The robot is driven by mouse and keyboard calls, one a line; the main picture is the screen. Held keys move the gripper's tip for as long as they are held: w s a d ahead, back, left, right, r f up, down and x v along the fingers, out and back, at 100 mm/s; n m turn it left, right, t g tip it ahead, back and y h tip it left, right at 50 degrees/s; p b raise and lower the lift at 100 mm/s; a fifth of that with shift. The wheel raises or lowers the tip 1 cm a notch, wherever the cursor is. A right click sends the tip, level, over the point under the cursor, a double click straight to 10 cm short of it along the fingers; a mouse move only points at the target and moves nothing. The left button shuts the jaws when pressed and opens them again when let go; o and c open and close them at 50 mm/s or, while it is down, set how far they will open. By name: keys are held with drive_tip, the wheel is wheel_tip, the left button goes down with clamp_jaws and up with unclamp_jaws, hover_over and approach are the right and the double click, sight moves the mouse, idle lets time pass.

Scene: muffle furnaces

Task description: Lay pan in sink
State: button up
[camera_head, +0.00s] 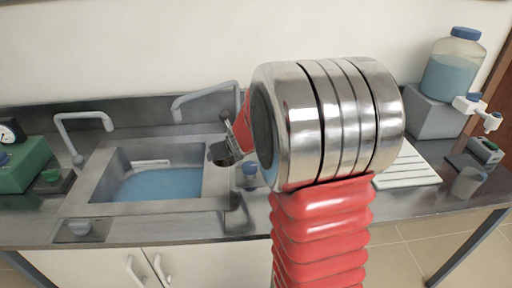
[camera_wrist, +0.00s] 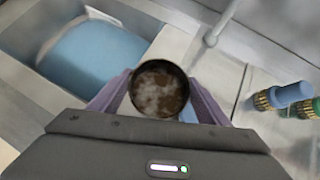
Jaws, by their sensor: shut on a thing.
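The pan (camera_wrist: 159,88) is a small round dark vessel with a brown and whitish stained inside. My gripper (camera_wrist: 157,96) is shut on it, one finger on each side, and its open top faces the wrist camera. In the head view the pan (camera_head: 219,154) hangs above the right rim of the sink, small and partly covered by my gripper (camera_head: 233,146). The sink (camera_head: 107,180) is a steel basin with blue in its bottom, left of the pan. In the wrist view the sink (camera_wrist: 28,48) lies at the upper left.
One tap (camera_head: 82,124) stands left of the sink and another tap (camera_head: 207,92) behind its right side. A green device (camera_head: 24,165) is at the far left. A white ribbed board (camera_head: 409,168) and a blue-capped bottle (camera_head: 453,65) on a grey block are at the right.

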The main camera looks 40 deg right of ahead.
drive_tip(key=w+a+n+y, duration=0.1)
drive_tip(key=a, duration=1.1)
drive_tip(key=shift+w+a+f+n, duration=0.2)
drive_tip(key=shift+w+a+n, duration=0.1)
drive_tip(key=shift+w+n, duration=0.1)
drive_tip(key=shift+s, duration=0.1)
